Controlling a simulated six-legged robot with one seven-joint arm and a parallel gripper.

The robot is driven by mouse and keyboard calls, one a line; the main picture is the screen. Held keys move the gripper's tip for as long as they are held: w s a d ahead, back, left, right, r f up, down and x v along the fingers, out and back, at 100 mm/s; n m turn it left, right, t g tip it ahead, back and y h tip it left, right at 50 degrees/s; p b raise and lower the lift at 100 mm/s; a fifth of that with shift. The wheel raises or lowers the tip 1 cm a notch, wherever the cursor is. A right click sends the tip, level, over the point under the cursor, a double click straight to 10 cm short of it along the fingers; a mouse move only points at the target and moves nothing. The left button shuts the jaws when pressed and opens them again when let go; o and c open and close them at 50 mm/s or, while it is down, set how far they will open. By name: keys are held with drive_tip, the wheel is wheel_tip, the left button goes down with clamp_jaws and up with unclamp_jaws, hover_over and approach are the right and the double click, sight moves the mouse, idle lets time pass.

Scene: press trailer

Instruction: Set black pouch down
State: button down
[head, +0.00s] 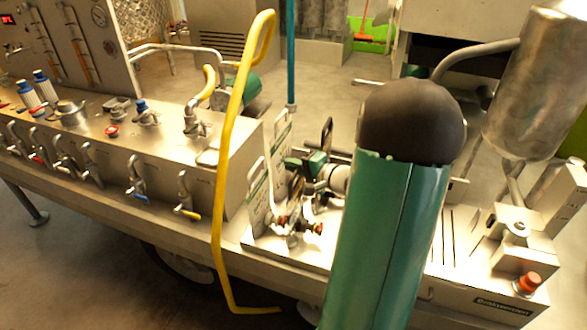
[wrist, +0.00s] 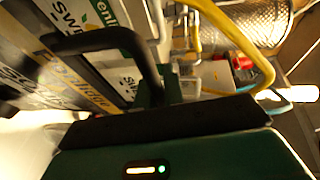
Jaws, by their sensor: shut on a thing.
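My gripper (wrist: 112,42) shows in the wrist view as a dark curved part rising from a black base above a green housing with a small lit indicator. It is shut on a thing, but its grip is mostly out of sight. I cannot make out the black pouch's outline clearly against the dark gripper parts. In the head view my green arm with its black rounded joint blocks the right middle, and the gripper's end cannot be told apart from the fittings behind it.
The steel trailer (head: 231,185) carries several valves at left. A tall yellow pipe (head: 225,150) stands mid-view and also crosses the wrist view (wrist: 240,45). Lettered panels (wrist: 100,15) are close to my gripper. A metal cylinder (head: 528,85) and an orange-red knob (head: 528,282) are at right.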

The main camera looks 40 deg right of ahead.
drive_tip(key=shift+f, duration=0.65)
drive_tip(key=c, duration=1.5)
unclamp_jaws()
